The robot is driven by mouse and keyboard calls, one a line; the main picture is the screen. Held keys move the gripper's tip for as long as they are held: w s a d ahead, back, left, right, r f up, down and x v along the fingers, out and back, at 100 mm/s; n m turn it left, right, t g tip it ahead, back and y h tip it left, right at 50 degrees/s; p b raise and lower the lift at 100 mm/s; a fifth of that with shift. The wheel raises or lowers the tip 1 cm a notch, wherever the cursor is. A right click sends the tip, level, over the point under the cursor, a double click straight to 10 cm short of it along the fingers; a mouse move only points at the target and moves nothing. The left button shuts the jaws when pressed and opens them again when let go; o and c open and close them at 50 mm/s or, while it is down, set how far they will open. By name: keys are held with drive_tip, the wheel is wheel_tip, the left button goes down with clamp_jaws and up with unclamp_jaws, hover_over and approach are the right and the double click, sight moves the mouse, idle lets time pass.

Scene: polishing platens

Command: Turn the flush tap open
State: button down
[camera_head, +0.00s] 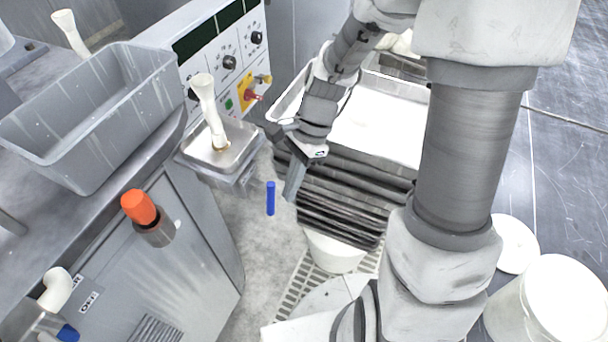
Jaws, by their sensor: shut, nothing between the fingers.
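A slim blue bar (270,198) stands upright in the picture between the grey cabinet and the stacked dark slabs. It looks like a tap lever, but its mount cannot be made out. My gripper (292,192) points downward just right of the blue bar, with a small gap between them in the picture. Its fingers are together and hold nothing. At the lower left, a white elbow spout (56,289) stands near a blue-ended fitting (67,333) and small labels (88,301). I cannot tell which blue part belongs to the flush tap.
A control panel (229,62) with knobs and a red switch stands behind a grey basin (95,120). An orange-capped cylinder (139,207) projects from the cabinet. Dark slabs (340,209) lie under a white tray (385,133). A white bucket (560,300) stands lower right.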

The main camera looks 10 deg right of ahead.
sight(271, 199)
drive_tip(key=shift+s+a+r, duration=0.15)
drive_tip(key=shift+s+a, duration=0.1)
drive_tip(key=shift+a, duration=0.5)
drive_tip(key=shift+s+a+g+y+p, duration=0.15)
drive_tip(key=shift+s+g+y+p, duration=0.1)
drive_tip(key=shift+g+y+p, duration=0.9)
drive_tip(key=g+y+p, duration=0.1)
drive_tip(key=p, duration=0.1)
drive_tip(key=s+a+g+p, duration=0.1)
drive_tip(key=p, duration=0.1)
drive_tip(key=g+y+p, duration=0.1)
drive_tip(key=p, duration=0.1)
drive_tip(key=shift+s+a+f+m+g+y, duration=0.2)
drive_tip(key=shift+s+f+m+g+y, duration=0.05)
drive_tip(key=shift+s+m+g+y, duration=0.15)
drive_tip(key=shift+f, duration=0.1)
drive_tip(key=shift+p, duration=0.3)
idle(0.9)
